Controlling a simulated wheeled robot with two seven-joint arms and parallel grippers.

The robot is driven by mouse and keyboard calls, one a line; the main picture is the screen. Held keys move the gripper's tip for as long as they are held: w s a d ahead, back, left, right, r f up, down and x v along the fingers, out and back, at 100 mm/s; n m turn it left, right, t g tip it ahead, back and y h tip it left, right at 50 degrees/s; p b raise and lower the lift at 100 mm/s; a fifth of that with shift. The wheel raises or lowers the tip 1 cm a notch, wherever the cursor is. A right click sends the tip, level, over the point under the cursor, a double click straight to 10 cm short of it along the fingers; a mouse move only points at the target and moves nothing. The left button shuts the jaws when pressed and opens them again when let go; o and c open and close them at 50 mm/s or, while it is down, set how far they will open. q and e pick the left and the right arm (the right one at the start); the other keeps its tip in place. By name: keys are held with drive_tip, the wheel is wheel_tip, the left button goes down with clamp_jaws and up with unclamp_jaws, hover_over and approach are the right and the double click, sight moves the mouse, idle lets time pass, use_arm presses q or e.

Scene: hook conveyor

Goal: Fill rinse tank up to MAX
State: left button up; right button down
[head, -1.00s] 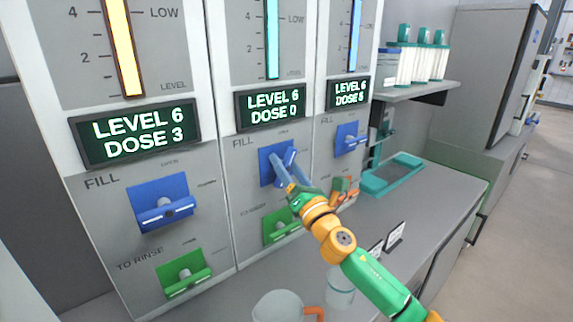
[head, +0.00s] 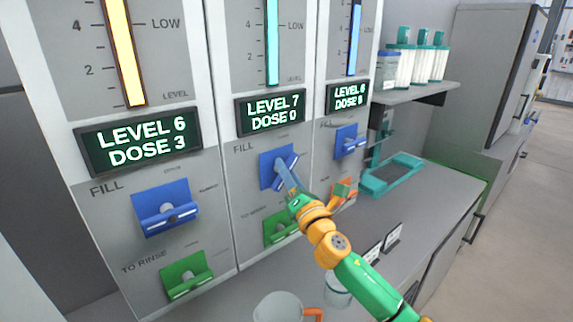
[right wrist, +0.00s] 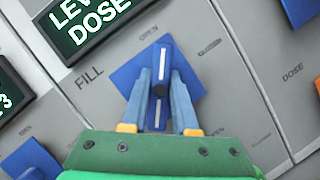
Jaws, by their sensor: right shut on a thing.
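The rinse station's middle panel has a lit display (head: 270,112) reading LEVEL 7, DOSE 0, and a cyan level bar (head: 272,45) above it. Under FILL is a blue valve handle (right wrist: 162,60) on a blue square plate. My right gripper (head: 286,176) is shut on this handle, with one finger on each side in the right wrist view (right wrist: 160,88). The handle stands turned, its end near the OPEN label, unlike the level blue handle on the left panel (head: 166,208). A green handle (head: 280,230) below is partly hidden by my gripper. My left gripper is out of view.
The left display (head: 140,140) reads LEVEL 6, DOSE 3. The right panel has its own blue handle (head: 349,142) and an orange handle close to my gripper. A jug (head: 278,308) with an orange handle and a clear container (head: 338,290) stand on the grey counter (head: 425,215).

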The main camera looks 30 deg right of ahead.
drive_tip(key=m+g+h+p, duration=0.1)
drive_tip(key=m+p, duration=0.2)
drive_tip(key=m+g+p, duration=0.1)
drive_tip(key=m+p, duration=0.2)
drive_tip(key=m, duration=0.1)
drive_tip(key=shift+r+h, duration=0.2)
drive_tip(key=shift+h, duration=0.2)
drive_tip(key=shift+f+m+g+p, duration=0.15)
drive_tip(key=shift+m+g+p, duration=0.25)
drive_tip(key=shift+m+p, duration=0.45)
drive_tip(key=shift+f+m+g+p, duration=0.15)
drive_tip(key=shift+m+g+p, duration=0.25)
drive_tip(key=shift+m+p, duration=0.4)
drive_tip(key=shift+f, duration=0.1)
drive_tip(key=c, duration=0.7)
unclamp_jaws()
drive_tip(key=shift+d, duration=0.1)
drive_tip(key=b+v, duration=0.1)
drive_tip(key=v, duration=0.6)
